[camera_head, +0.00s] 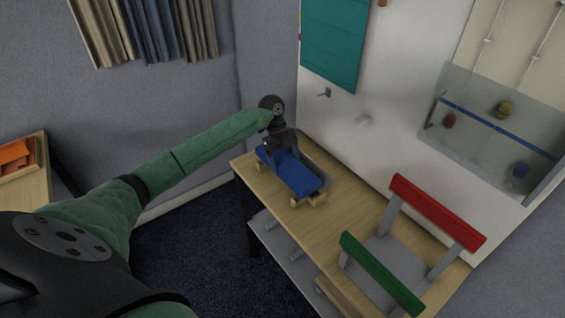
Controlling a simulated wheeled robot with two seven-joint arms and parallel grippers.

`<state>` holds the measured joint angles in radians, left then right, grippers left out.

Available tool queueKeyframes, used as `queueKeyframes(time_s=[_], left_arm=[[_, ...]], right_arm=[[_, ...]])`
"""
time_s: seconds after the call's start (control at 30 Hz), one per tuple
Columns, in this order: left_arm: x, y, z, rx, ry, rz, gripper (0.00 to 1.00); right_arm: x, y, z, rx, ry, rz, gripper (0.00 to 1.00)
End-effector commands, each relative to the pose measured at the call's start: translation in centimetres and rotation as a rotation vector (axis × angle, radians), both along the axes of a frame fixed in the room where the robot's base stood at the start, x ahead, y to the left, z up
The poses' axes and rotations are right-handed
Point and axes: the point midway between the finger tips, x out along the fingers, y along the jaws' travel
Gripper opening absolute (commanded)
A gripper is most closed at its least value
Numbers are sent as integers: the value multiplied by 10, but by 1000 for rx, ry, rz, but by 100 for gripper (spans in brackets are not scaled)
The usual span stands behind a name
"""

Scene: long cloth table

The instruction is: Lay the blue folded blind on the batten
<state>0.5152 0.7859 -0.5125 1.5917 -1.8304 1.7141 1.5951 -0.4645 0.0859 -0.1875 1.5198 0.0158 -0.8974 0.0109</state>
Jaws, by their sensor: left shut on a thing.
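The blue folded blind (299,178) is at the far left end of the wooden table, long side running away from me. My left gripper (278,153) is at its far end, pointing down, and is shut on it; the fingertips are partly hidden. Pale wooden pieces (317,200) show at the near end of the blind, low down. I cannot tell if these are the batten, or if the blind touches them. A grey piece lies along the blind's right side. My right gripper is not in view.
The wooden table (354,205) is bare between the blind and a grey rack with a red bar (436,212) and a green bar (380,273). A white wall panel (400,85) with hooks stands behind. An orange item (14,153) lies in a wooden tray at left.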

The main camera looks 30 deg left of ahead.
Motion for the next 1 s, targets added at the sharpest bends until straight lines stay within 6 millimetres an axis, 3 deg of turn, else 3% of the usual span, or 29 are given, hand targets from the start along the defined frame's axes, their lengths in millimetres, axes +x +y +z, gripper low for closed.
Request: queueKeyframes(time_s=[0.47,1.0], left_arm=[[0,0,0,0,0,0,53],[0,0,0,0,-1,0,53]], right_arm=[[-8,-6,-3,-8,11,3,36],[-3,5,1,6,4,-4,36]])
